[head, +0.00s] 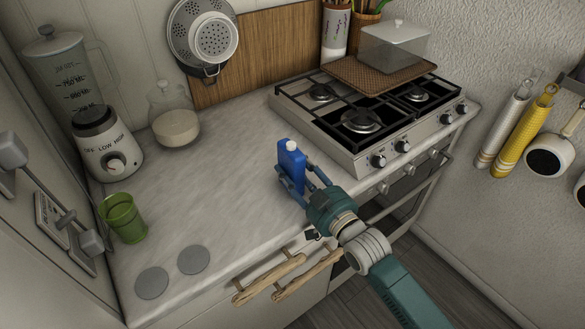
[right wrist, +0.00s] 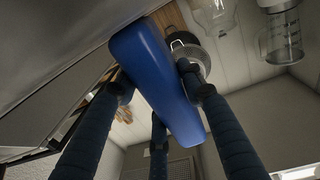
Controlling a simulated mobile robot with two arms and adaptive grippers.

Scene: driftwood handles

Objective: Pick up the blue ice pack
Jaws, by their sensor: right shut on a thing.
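The blue ice pack (head: 290,163) is a small upright block with a white cap, near the front edge of the counter beside the stove. My right gripper (head: 293,183) is shut on it, with fingers on either side. In the right wrist view the ice pack (right wrist: 158,80) fills the middle between the dark fingers of my right gripper (right wrist: 160,95). Its underside shows there, so it appears lifted off the counter. My left gripper is not in view.
The gas stove (head: 365,115) stands close to the right, with a glass-covered wicker tray (head: 375,78) on it. A blender (head: 105,145), a glass jar (head: 174,122) and a green cup (head: 123,217) stand at left. The counter's middle (head: 215,170) is clear.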

